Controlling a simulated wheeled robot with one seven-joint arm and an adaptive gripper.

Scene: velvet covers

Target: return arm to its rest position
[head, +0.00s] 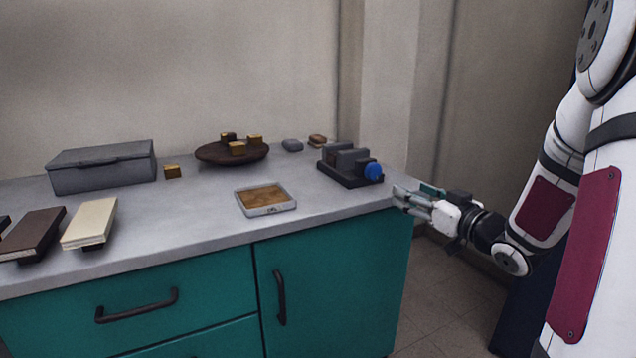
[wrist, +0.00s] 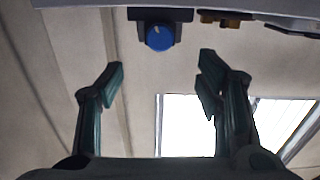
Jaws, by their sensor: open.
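My gripper (head: 412,196) is at the right end of the counter, its fingers pointing left at the counter's corner in the head view. In the wrist view my gripper (wrist: 160,85) shows two dark fingers wide apart with nothing between them. My white arm (head: 545,200) hangs at the right of the head view, bent at the elbow. Past the fingertips, the wrist view shows the blue knob (wrist: 159,37) of the dark device, apart from the fingers.
The grey counter (head: 190,225) bears a dark device (head: 345,165) with a blue knob near its right end, a shallow tray (head: 266,199), a grey box (head: 102,166), a brown dish (head: 210,153) with small blocks, and books (head: 90,222). Floor right of the cabinet is clear.

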